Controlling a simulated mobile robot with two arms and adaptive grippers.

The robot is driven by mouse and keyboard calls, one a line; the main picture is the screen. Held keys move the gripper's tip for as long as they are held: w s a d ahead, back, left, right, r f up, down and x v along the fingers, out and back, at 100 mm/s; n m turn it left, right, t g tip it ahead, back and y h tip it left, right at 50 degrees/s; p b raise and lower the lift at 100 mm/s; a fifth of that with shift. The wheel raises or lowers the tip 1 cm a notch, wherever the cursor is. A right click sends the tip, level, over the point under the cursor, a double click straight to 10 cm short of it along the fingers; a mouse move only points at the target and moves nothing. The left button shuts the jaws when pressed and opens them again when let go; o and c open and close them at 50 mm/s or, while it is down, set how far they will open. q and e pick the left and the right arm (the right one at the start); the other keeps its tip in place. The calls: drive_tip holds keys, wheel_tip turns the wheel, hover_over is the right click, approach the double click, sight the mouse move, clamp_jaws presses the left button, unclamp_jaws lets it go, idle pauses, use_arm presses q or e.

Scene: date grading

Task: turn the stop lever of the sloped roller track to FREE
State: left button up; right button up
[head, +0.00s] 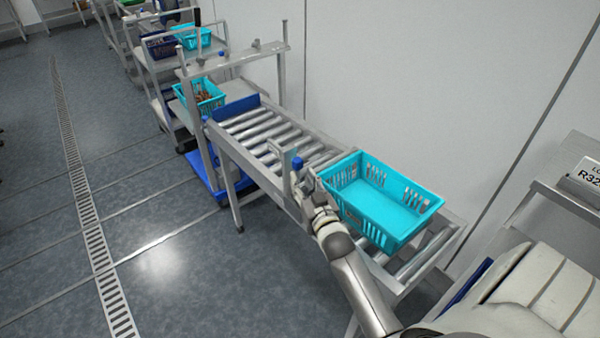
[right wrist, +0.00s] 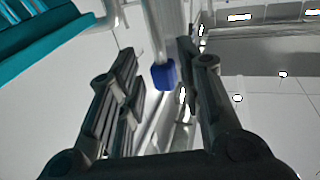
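The sloped roller track (head: 262,135) runs from the back left down to the front right. A blue knob (head: 297,163) of the stop lever shows at the track's near side, by a grey upright plate. In the right wrist view the blue knob (right wrist: 164,75) sits at the end of a grey bar, between my spread fingers. My right gripper (head: 303,180) is open at the lever, and its fingers (right wrist: 158,52) appear clear of the knob. Whether the lever stands at FREE cannot be read. My left gripper is not in view.
An empty cyan crate (head: 385,200) sits on the lower rollers, close right of my right gripper; its edge shows in the wrist view (right wrist: 45,32). A cyan crate with brown contents (head: 200,96) stands beyond the track. The floor to the left (head: 170,260) is clear.

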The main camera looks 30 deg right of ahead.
sight(298, 171)
drive_tip(key=shift+x, duration=1.55)
clamp_jaws()
